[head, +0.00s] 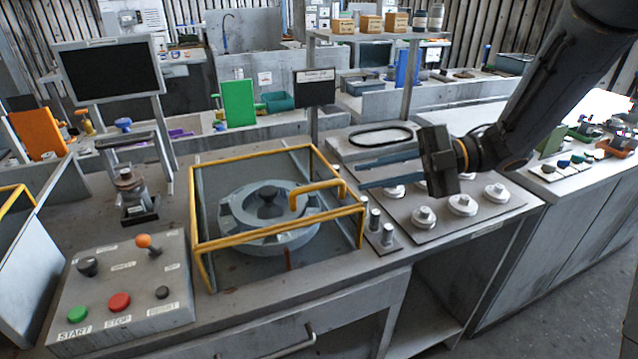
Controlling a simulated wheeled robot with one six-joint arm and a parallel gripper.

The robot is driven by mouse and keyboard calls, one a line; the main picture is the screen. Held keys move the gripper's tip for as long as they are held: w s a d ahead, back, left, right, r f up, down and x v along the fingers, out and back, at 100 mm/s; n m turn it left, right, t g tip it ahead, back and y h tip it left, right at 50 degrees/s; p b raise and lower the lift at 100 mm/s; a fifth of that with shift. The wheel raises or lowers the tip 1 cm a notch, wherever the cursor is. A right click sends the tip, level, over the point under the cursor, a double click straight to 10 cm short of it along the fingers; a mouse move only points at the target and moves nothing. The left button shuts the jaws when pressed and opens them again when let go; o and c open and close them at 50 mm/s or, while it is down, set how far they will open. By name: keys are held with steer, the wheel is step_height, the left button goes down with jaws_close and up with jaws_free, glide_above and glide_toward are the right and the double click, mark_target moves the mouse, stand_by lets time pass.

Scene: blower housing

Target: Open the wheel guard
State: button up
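The wheel guard (277,154) is a box with a yellow frame and see-through sides on the bench. It is down over a grey round housing (240,210) with a dark hub in its middle. A yellow bar handle (316,186) stands on the guard's top, toward the right. My gripper (359,177) is to the right of the guard, pointing left toward the handle. Its two blue-grey fingers are apart with nothing between them. The fingertips look near the guard's right edge in the picture; I cannot tell the exact distance.
A control box (125,285) with buttons and an orange-knobbed lever stands front left. Small metal cylinders (387,234) stand right of the guard. A plate with several round metal parts (463,204) lies below my arm. A small dark sign (314,88) stands behind the guard.

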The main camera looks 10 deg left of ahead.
mark_target(330, 184)
steer(key=p+x, duration=0.3)
steer(key=x, duration=0.7)
steer(key=shift+a+f, duration=0.1)
steer(key=shift+a, duration=0.2)
jaws_close()
